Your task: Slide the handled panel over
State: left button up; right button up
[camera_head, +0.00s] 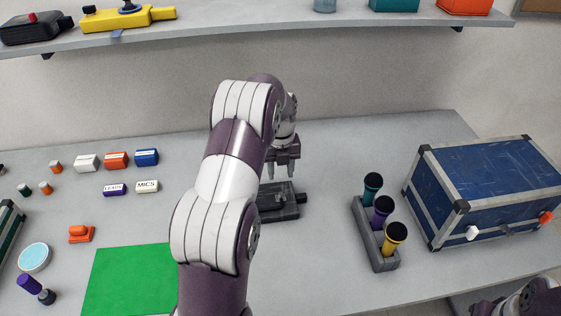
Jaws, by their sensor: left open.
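A dark grey low block with a small raised part on top (278,205) lies on the table in the middle. It may be the handled panel, but I cannot make out a handle clearly. My left gripper (284,176) points down just above and behind this block, with its two fingers apart and nothing visible between them. I cannot tell whether the fingertips touch the block. My left arm hides the block's left side and part of the table. Only a piece of my right arm shows in the bottom right corner; its gripper is out of the picture.
A blue trunk (490,180) stands at the right, beside a grey rack (362,225) holding three flashlights. A green mat (125,285) and several small labelled blocks (116,160) lie at the left. A shelf (250,36) runs along the back wall.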

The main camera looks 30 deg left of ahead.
aim_at(281, 193)
pick_arm(q)
notch_tip(281, 193, down, 9)
jog(key=shift+f, duration=0.1)
dwell(0.3)
grip_shut()
